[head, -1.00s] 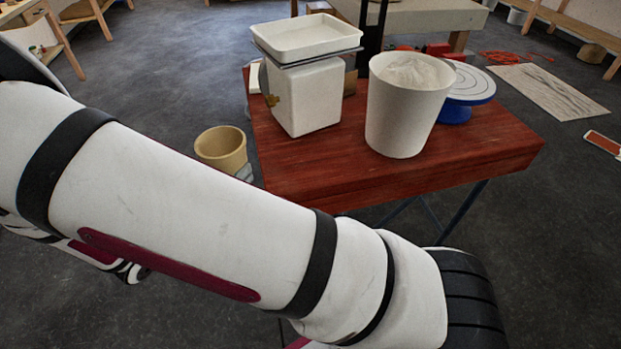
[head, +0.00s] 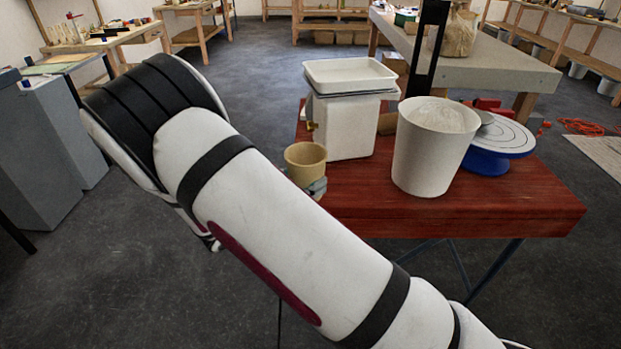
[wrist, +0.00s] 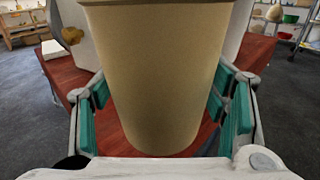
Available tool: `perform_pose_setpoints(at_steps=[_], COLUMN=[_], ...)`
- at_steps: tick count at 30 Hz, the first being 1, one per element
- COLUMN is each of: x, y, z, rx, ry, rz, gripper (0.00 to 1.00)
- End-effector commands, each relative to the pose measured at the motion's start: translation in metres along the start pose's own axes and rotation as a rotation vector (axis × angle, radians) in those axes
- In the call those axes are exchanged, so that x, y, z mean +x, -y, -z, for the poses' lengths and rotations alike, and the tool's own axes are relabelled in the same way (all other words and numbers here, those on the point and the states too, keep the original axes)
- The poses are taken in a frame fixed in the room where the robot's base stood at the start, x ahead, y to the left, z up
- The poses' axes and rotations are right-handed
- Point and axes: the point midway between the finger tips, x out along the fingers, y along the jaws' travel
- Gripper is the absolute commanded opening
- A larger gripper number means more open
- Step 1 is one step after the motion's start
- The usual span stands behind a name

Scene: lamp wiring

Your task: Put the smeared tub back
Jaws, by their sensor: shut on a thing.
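A tan tub (head: 305,163) is held upright in my gripper (head: 316,186), near the left edge of the red table in the head view. In the wrist view the tub (wrist: 160,75) fills the middle, between the teal finger pads of my gripper (wrist: 163,112). The pads lie along its two sides. No smear shows on the side facing me, and its inside is hard to make out. Whether its base touches the table cannot be told.
The red table (head: 440,215) carries a white box (head: 345,125) with a white tray (head: 350,72) on top. A white bucket (head: 432,155) of pale material and a blue-based turntable (head: 497,140) stand to the right. The table's front strip is clear.

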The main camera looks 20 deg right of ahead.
Motion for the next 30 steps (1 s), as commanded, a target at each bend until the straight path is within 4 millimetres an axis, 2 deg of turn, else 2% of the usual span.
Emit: perform_pose_setpoints(at_steps=[1,6,16,22,30], x=[0.011,0.033,0.052,0.051,0.050], y=[-0.006,-0.024,-0.038,-0.036,-0.036], z=[0.002,0.004,0.008,0.039,0.041], rx=[0.003,0.002,0.001,-0.001,0.001], ry=[0.001,0.000,0.000,0.000,0.000], rz=[0.003,0.001,0.000,0.000,0.000], gripper=[0.26,0.26,0.25,0.25,0.25])
